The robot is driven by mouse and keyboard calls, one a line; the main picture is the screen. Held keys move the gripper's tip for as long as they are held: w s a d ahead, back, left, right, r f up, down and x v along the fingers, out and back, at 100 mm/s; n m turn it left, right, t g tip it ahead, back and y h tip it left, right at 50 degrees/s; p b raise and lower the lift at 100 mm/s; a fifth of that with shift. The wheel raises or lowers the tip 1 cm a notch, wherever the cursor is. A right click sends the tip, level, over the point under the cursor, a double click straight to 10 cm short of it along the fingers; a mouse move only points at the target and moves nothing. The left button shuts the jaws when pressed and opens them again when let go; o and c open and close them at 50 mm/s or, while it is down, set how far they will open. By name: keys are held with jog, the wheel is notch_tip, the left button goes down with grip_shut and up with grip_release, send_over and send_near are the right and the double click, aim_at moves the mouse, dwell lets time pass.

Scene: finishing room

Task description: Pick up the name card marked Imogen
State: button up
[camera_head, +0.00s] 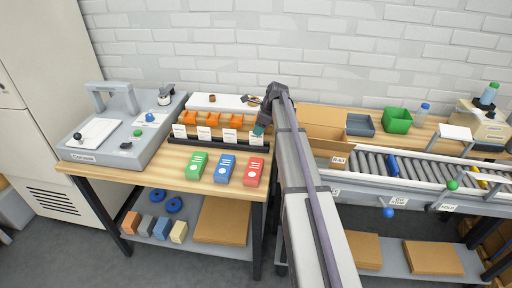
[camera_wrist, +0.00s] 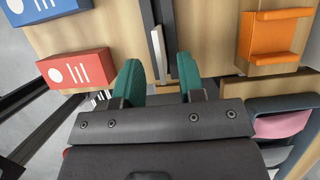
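Several small white name cards stand in a row in a black rail (camera_head: 213,146) on the wooden bench; the row includes a left card (camera_head: 179,131), a second (camera_head: 204,133), a third (camera_head: 230,135) and a right card (camera_head: 255,138). Their lettering is too small to read, so I cannot tell which is Imogen. My gripper (camera_head: 263,124) is at the right end of the row. In the wrist view my gripper (camera_wrist: 160,82) has its green fingertips apart, with a thin white card (camera_wrist: 158,53) seen nearly edge-on ahead of the gap between them. No lettering shows there.
Green (camera_head: 196,165), blue (camera_head: 225,168) and red boxes (camera_head: 254,171) lie in front of the rail. Orange holders (camera_head: 222,120) stand behind it. A grey machine (camera_head: 120,130) is at left. A cardboard box (camera_head: 322,130) and roller conveyor (camera_head: 385,162) are at right.

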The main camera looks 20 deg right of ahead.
aim_at(255, 136)
jog(key=b+x, duration=0.5)
jog(key=shift+s+d+f, duration=0.15)
jog(key=shift+f, duration=0.1)
jog(key=shift+r, duration=0.2)
grip_shut()
